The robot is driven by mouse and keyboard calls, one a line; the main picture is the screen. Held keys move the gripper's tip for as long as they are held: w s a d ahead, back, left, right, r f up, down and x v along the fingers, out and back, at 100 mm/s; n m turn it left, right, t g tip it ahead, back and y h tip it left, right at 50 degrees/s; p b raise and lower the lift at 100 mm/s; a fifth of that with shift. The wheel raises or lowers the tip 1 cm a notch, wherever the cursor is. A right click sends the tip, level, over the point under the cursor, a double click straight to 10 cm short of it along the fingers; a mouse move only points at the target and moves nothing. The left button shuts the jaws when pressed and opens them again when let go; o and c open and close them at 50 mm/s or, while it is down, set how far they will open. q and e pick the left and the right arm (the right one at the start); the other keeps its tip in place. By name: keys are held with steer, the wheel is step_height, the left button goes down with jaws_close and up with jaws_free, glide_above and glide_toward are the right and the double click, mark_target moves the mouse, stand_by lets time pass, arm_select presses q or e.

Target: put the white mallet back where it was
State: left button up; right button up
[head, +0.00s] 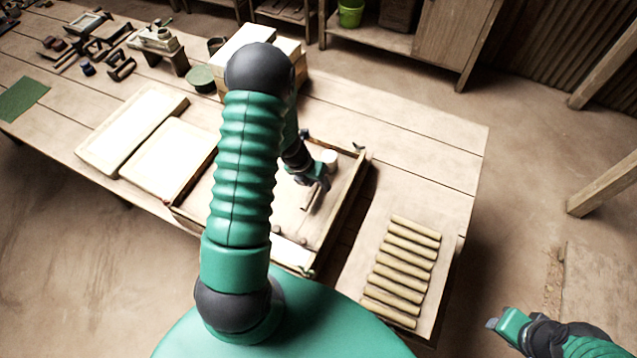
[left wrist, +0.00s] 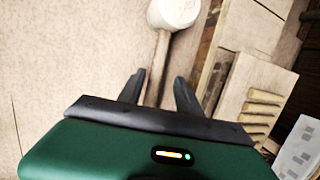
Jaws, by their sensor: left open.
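The white mallet (head: 329,158) lies in the shallow wooden tray at the middle of the table, its pale head near the tray's right side. Its head (left wrist: 174,14) also shows at the top of the left wrist view, with the wooden handle running down toward my fingers. My left gripper (head: 319,183) is over the handle, just in front of the head. In the left wrist view its two fingers (left wrist: 160,90) are apart, with the handle between them in the picture. Whether they touch it is unclear. My right gripper (head: 495,323) is off the table at the lower right, its jaws too small to judge.
The tray's raised rim (head: 345,208) runs beside my left gripper. Several wooden rollers (head: 401,270) lie in a row to its right. Two pale slabs (head: 132,128) lie left of it. White blocks (head: 248,40) stand behind. The table's far right corner is clear.

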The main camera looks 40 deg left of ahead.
arm_select(q)
steer(key=p+v, duration=0.2)
steer(key=v, duration=0.9)
steer(key=s+d+r+n, duration=0.1)
steer(key=d+r+n, duration=0.2)
steer(key=d+n, duration=0.3)
steer(key=s+d+r+n+y, duration=0.1)
steer(key=d+n, duration=0.5)
steer(key=n, duration=0.9)
steer(key=s+d+r+n, duration=0.2)
steer(key=d+r+n, duration=0.3)
steer(key=n, duration=0.6)
steer(key=shift+s+d+r+g+y, duration=0.3)
steer(key=shift+d+y, duration=0.1)
steer(key=shift+d, duration=0.55)
